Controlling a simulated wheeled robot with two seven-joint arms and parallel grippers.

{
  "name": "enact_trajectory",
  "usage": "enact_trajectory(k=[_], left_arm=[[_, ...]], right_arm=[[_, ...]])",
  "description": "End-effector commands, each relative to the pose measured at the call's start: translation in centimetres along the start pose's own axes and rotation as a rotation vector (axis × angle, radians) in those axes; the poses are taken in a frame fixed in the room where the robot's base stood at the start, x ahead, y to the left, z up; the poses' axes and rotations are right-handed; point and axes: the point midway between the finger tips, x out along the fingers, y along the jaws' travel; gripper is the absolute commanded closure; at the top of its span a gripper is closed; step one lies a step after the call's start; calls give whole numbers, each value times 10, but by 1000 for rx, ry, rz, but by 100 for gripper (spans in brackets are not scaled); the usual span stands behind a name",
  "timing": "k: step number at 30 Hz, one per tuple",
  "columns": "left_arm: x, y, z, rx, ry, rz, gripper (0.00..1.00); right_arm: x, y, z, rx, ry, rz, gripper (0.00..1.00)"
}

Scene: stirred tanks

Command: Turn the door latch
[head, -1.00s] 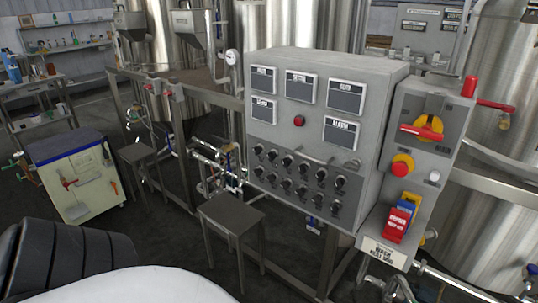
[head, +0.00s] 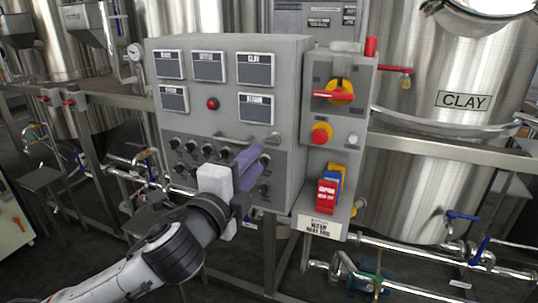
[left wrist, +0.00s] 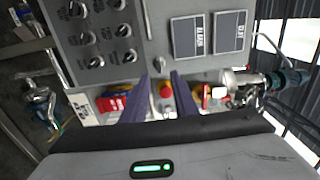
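The grey control cabinet (head: 300,100) stands ahead. On its door are a bar handle (head: 238,139) and, at the handle's right end near the door edge, a small round grey latch (head: 274,138). My left gripper (head: 253,160) is in front of the door, just below the latch in the head view, partly covering the lower knobs. In the left wrist view its two purple fingers (left wrist: 162,77) are apart with nothing between them. The latch (left wrist: 158,62) shows just beyond the fingertips there; contact cannot be seen. My right gripper is in neither current view.
A side box to the right carries a red-and-yellow rotary switch (head: 338,94), a red push button (head: 322,133) and red, blue and yellow tags (head: 328,192). Steel tanks (head: 440,150) and pipes stand behind. A stool (head: 42,180) is at left.

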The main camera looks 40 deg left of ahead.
Motion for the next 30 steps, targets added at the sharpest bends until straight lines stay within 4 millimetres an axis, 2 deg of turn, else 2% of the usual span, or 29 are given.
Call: enact_trajectory(k=[1, 4, 6, 9, 15, 21, 29, 30], left_arm=[[5, 6, 0, 0, 0, -7, 73], [12, 6, 0, 2, 1, -6, 73], [27, -1, 1, 2, -1, 1, 73], [48, -1, 1, 1, -2, 2, 73], [77, 0, 0, -1, 1, 3, 73], [88, 1, 0, 0, 2, 5, 73], [89, 2, 0, 0, 3, 5, 73], [89, 2, 0, 0, 3, 5, 80]], right_arm=[[10, -1, 7, -2, 7, -3, 100], [19, -3, 11, -7, 12, -7, 100], [11, -5, 2, -8, 11, -10, 100], [10, -6, -2, -7, 19, -10, 100], [9, -5, -3, -7, 20, -9, 100], [9, -5, -1, -6, 17, -9, 100], [10, -4, -1, -6, 16, -8, 100], [10, -4, -1, -5, 16, -8, 100]])
